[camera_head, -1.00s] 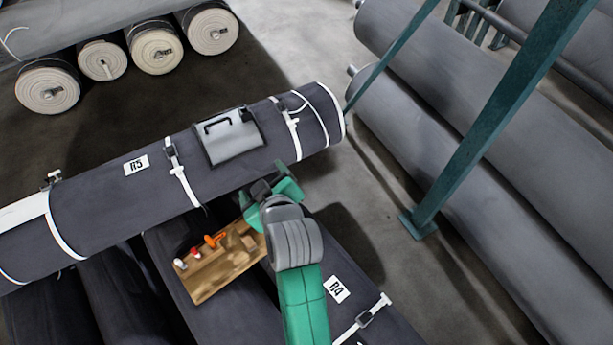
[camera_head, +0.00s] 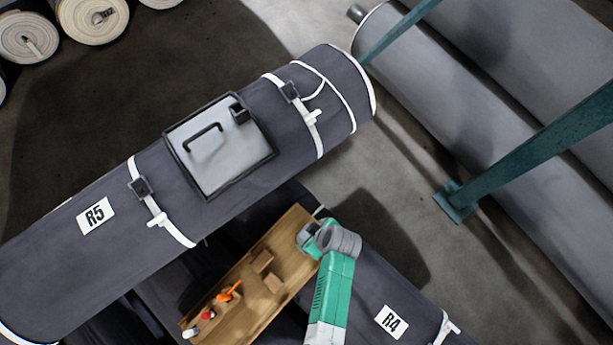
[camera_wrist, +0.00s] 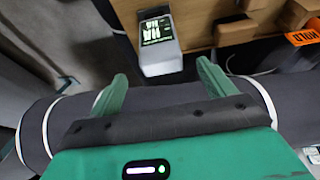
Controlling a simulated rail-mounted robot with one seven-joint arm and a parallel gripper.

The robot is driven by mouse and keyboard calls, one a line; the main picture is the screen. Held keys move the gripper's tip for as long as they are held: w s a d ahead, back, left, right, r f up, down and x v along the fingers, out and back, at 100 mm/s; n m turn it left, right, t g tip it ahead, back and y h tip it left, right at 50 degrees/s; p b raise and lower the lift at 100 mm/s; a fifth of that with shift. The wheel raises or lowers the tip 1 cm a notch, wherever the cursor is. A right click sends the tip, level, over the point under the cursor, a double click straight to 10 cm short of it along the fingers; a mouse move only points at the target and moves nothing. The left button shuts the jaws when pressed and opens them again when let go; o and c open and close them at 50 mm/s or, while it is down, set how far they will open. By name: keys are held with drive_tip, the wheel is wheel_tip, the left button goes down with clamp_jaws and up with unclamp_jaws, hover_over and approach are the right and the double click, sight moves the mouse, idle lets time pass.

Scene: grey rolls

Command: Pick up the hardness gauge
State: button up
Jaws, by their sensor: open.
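A small grey device with a dark screen and green characters, seemingly the hardness gauge (camera_wrist: 158,42), is at the top middle of the wrist view, by the wooden tray (camera_wrist: 198,35). I cannot make it out in the head view, where my arm covers part of that end of the tray (camera_head: 290,235). My gripper (camera_wrist: 162,70) is open and empty. Its two green fingers point toward the device, whose near end lies around the space between the fingertips. I cannot tell the remaining height. In the head view my arm's end is over the tray's right end.
The tray holds wooden blocks (camera_head: 263,262), an orange item (camera_head: 229,291) and small red and white items. Dark roll R5 (camera_head: 60,255), with a grey handled plate (camera_head: 215,150), lies behind the tray. Roll R4 (camera_head: 365,285) is beneath. A green post (camera_head: 530,150) stands right.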

sight(304, 231)
drive_tip(key=shift+w+a+f+b, duration=0.2)
drive_tip(key=shift+w+a+f, duration=0.1)
drive_tip(key=shift+f, duration=0.15)
drive_tip(key=shift+w+a+f+b, duration=0.15)
drive_tip(key=shift+w+a+f, duration=0.1)
drive_tip(key=shift+f, duration=0.15)
drive_tip(key=b+x, duration=0.3)
drive_tip(key=x, duration=0.2)
drive_tip(key=shift+a+f, duration=0.1)
drive_tip(key=c, duration=1.2)
drive_tip(key=shift+r+p, duration=0.3)
drive_tip(key=shift+r, duration=0.3)
drive_tip(key=shift+c, duration=0.2)
drive_tip(key=p+v, duration=0.2)
drive_tip(key=v, duration=0.1)
drive_tip(key=shift+a+r, duration=0.2)
drive_tip(key=s+d+p, duration=0.4)
drive_tip(key=s+d, duration=0.3)
drive_tip(key=s, duration=0.6)
drive_tip(key=shift+s+r, duration=0.3)
drive_tip(key=shift+r, duration=0.15)
